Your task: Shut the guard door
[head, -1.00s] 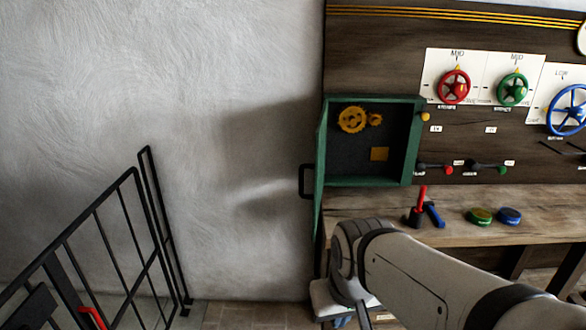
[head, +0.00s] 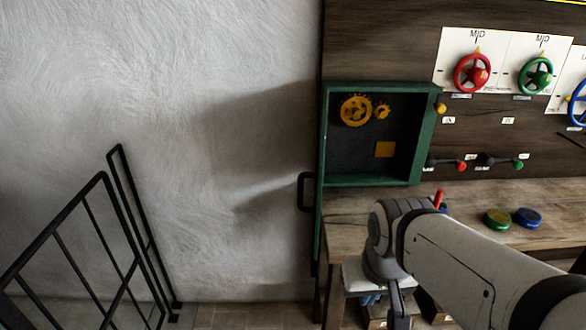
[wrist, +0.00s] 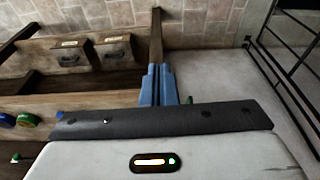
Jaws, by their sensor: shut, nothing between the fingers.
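The guard door (head: 318,215) belongs to a green-framed box (head: 427,140) on the dark wooden panel. It stands open at the box's left side, seen almost edge-on. Its black handle (head: 304,192) sticks out to the left, towards the wall. Yellow gears show inside the open box. My gripper (wrist: 158,72) has blue fingers, which are together and empty in the wrist view, pointing past the bench towards the floor. In the head view my arm is right of and below the door, apart from it. The door is not clear in the wrist view.
The wooden bench (head: 350,225) holds a green disc (head: 497,219), a blue disc (head: 529,217) and a red lever (head: 440,198). Red (head: 473,73) and green (head: 535,76) wheels are above. A black railing (head: 75,235) stands left; bare wall lies between it and the door.

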